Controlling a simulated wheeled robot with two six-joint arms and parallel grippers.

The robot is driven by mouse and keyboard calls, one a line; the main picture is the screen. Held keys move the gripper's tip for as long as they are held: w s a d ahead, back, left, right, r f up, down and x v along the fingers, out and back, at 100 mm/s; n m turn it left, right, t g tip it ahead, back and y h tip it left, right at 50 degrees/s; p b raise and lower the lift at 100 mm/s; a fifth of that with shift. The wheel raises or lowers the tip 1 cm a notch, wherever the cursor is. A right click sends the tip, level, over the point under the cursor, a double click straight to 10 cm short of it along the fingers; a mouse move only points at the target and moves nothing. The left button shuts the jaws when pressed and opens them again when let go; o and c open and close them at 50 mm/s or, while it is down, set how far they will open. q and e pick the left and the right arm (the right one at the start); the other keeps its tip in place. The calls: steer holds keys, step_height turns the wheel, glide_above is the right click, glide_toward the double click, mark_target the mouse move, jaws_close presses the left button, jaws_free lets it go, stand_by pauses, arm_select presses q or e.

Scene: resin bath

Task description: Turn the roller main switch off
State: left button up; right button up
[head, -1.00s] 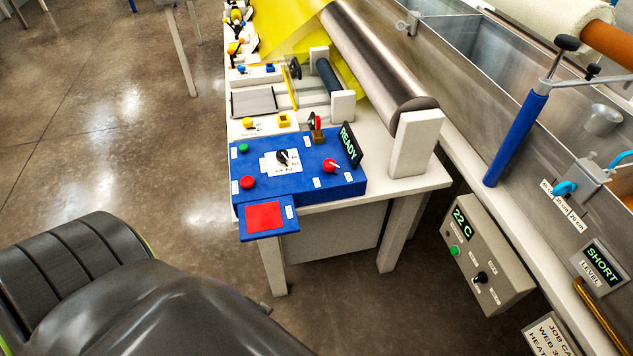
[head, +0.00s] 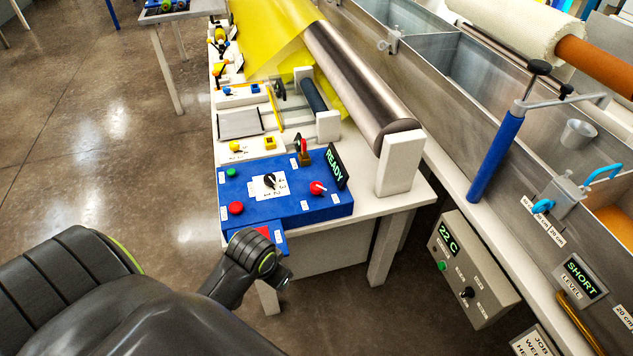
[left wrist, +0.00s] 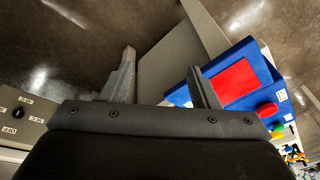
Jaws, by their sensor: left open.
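The blue roller control box (head: 285,205) sits at the table's front end, with a lit READY display (head: 335,166). It carries a red rotary knob (head: 318,187), a black knob on a white dial (head: 269,181), a green button (head: 231,173) and a red button (head: 236,208). I cannot read which is the main switch. A red pad (head: 265,232) on a blue ledge juts from the front, partly hidden by my left wrist. My left gripper (left wrist: 165,85) is open and empty, in front of and apart from the box. My right gripper is not in view.
A red-and-black lever (head: 303,148) stands behind the box. A white post (head: 398,163) supports the large metal roller (head: 355,85) to the right. A grey 22 C box (head: 470,268) is mounted below the steel bath. Open floor lies left of the table.

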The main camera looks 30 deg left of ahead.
arm_select(q)
steer(key=shift+g, duration=0.4)
steer(key=w, duration=0.3)
steer(key=w+a, duration=0.1)
steer(key=w, duration=0.4)
steer(key=shift+w+a+r, duration=0.15)
steer(key=shift+w+a, duration=0.2)
steer(key=w+a+r+g, duration=0.15)
steer(key=w+r, duration=0.25)
steer(key=w, duration=0.6)
step_height(320, 180, up, 13)
steer(key=n+h, duration=0.1)
glide_above(316, 186)
steer(key=shift+g, duration=0.25)
step_height(316, 186, down, 17)
steer(key=b, duration=0.6)
steer(key=shift+w, duration=0.15)
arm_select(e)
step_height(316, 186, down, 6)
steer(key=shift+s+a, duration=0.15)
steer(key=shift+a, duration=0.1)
